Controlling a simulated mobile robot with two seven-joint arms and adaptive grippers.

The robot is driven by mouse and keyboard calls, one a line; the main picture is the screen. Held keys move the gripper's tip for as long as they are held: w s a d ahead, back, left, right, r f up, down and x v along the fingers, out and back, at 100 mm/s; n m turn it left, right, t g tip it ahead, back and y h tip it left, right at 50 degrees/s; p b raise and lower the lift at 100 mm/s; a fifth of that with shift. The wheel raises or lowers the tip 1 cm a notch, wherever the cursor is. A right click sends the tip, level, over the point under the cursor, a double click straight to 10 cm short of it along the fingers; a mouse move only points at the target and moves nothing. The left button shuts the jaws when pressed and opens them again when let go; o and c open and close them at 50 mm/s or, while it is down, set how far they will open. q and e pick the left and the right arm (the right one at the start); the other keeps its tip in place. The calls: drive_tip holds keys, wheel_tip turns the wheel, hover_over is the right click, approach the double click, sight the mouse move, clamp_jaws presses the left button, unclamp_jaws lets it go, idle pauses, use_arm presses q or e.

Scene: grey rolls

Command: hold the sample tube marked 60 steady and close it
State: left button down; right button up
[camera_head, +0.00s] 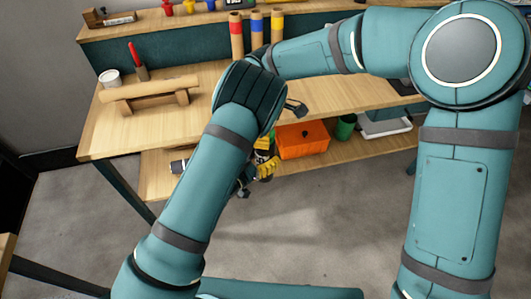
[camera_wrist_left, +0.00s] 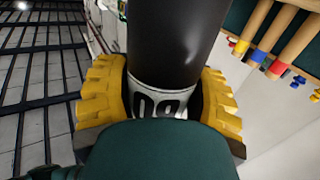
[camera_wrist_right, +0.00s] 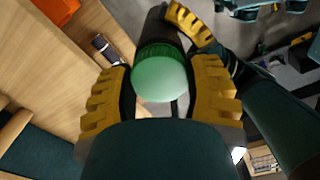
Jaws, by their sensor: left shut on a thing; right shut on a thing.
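The sample tube (camera_wrist_left: 168,45) is dark, with a white label band (camera_wrist_left: 160,103) whose number appears upside down as 60. My left gripper (camera_wrist_left: 157,92) is shut on it at the label, with a yellow finger on each side. In the head view my left gripper (camera_head: 264,168) shows partly below its wrist. My right gripper (camera_wrist_right: 160,92) is shut on a green cap (camera_wrist_right: 160,78) with a pale top and ridged side. The cap is in line with the dark tube (camera_wrist_right: 153,32) beyond it; I cannot tell whether it is seated.
An orange bin (camera_head: 303,140) and a green cup (camera_head: 345,127) stand on the lower shelf. A small dark-and-white cylinder (camera_head: 178,166) lies at its left. A wooden roll on a stand (camera_head: 150,90) and a white cup (camera_head: 110,77) are on the bench. Open floor lies in front.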

drive_tip(key=m, duration=0.5)
drive_tip(key=o, duration=1.3)
drive_tip(key=shift+o, duration=0.2)
wheel_tip(320, 180, up, 12)
drive_tip(key=shift+f, duration=0.1)
